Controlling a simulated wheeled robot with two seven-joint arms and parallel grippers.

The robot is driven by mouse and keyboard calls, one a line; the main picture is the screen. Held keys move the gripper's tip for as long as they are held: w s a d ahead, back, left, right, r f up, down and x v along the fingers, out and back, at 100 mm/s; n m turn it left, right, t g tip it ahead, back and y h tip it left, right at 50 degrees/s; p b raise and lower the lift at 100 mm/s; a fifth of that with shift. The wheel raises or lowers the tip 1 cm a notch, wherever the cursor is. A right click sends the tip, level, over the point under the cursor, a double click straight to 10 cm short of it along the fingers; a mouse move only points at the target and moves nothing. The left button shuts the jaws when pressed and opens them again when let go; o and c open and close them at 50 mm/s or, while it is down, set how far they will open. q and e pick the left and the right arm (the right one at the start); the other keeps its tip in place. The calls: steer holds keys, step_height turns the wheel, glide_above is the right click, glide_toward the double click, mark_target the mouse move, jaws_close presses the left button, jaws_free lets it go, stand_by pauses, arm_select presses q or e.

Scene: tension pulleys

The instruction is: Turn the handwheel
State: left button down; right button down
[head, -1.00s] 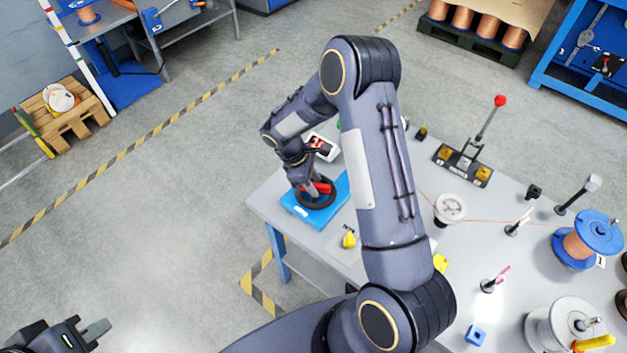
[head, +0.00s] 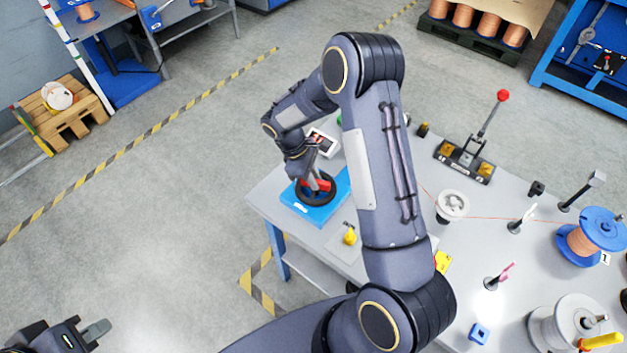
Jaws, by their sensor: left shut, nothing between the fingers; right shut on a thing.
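The handwheel (head: 301,194) is a black ring with a red part, on a blue base (head: 308,213) at the table's left corner. My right gripper (head: 316,184) reaches down onto the wheel and is shut on it by the red part. The fingertips are small and partly hidden by the wrist, so the exact grip point is hard to see. My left gripper (head: 97,330) is shut and empty at the bottom left, over the floor and away from the table.
A small device with a screen (head: 323,142) lies behind the wheel. A yellow part (head: 349,236) stands in front of it. A red-knobbed lever (head: 490,120), white pulley (head: 452,205) and wire spools (head: 590,235) are on the table's right side. My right arm covers the table's middle.

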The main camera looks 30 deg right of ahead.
steer(key=c, duration=1.4)
jaws_free()
steer(key=b+v, duration=0.1)
steer(key=v, duration=0.6)
steer(key=shift+a+r, duration=0.1)
steer(key=shift+r, duration=0.15)
steer(key=shift+w+r, duration=0.1)
steer(key=shift+r, duration=0.1)
step_height(320, 180, up, 5)
steer(key=m+t+y, duration=0.1)
steer(key=m+y, duration=0.1)
glide_above(312, 191)
steer(key=s+r+m+t+y, duration=0.2)
steer(key=s+r+m+t, duration=0.1)
steer(key=s+r, duration=0.45)
steer(key=s+a+r+m+t+y, duration=0.1)
steer(key=s+a+m+t, duration=0.1)
steer(key=s, duration=0.5)
steer(key=s+a+m+t+y, duration=0.2)
steer(key=s+a+m+t, duration=0.1)
steer(key=s, duration=0.3)
steer(key=shift+s+a+r+m, duration=0.3)
steer(key=shift+s+a+r, duration=0.1)
